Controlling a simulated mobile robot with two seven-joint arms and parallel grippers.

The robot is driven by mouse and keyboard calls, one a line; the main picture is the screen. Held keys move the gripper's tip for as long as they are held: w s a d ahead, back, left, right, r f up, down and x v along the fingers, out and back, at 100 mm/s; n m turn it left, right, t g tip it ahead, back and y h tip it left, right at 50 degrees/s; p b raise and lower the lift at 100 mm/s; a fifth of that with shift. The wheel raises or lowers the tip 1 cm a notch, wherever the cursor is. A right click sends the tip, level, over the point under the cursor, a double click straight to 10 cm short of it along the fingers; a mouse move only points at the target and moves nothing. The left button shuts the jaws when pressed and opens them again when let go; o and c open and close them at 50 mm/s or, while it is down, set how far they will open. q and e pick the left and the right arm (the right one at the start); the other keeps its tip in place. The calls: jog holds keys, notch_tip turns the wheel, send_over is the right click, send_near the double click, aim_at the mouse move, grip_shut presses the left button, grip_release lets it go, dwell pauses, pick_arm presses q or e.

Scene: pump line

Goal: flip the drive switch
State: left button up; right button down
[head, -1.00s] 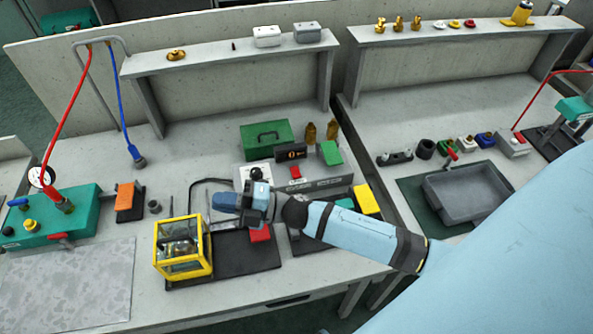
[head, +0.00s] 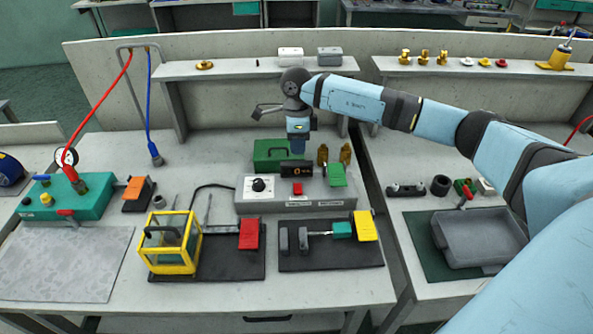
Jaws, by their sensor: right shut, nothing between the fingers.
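A grey control box (head: 270,204) stands at the middle of the bench. It has a white panel with a black knob (head: 259,185), a small red part (head: 298,188), a dark display block (head: 297,169) and a green paddle (head: 337,175) at its right end. Two front labels are too small to read, so I cannot tell which part is the drive switch. My right gripper (head: 298,149) points down above the box's back, in front of the green toolbox (head: 270,153). It is shut and empty. My left gripper is not in view.
A yellow-framed guard box (head: 170,268) and black mats with a red block (head: 250,234) and a yellow block (head: 365,226) lie in front. A teal pump unit (head: 70,200) is at left, a grey tray (head: 478,236) at right. A shelf (head: 225,69) runs behind.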

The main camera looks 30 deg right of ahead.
aim_at(298, 193)
jog(key=f, duration=0.4)
jog(key=s+f+p, duration=0.1)
jog(key=f, duration=0.3)
jog(key=a+f+p, duration=0.1)
jog(key=f, duration=0.4)
jog(key=shift+s+a, duration=0.1)
jog(key=shift+s, duration=0.3)
jog(key=shift+f, duration=0.1)
